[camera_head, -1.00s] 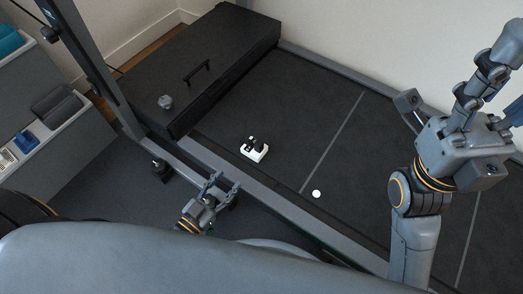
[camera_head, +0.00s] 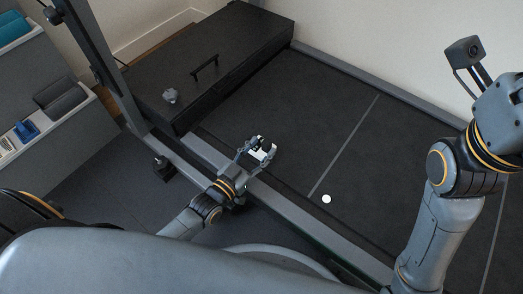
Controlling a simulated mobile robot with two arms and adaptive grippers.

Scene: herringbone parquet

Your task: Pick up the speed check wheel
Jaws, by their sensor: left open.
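The small white piece with dark parts on top, which looks like the speed check wheel (camera_head: 263,154), lies on the black belt-like surface (camera_head: 330,110) near its left edge. My left gripper (camera_head: 256,149) is at it, with open fingers reaching around or over it and partly hiding it. I cannot tell whether the fingers touch it. My right arm stands at the right edge, and its gripper is out of the frame.
A black housing with a handle (camera_head: 205,68) and a grey knob-like object (camera_head: 171,95) stands at the upper left. A white disc (camera_head: 326,199) lies on the belt. A grey rail (camera_head: 290,210) runs along the near side. Shelves (camera_head: 45,120) stand at left.

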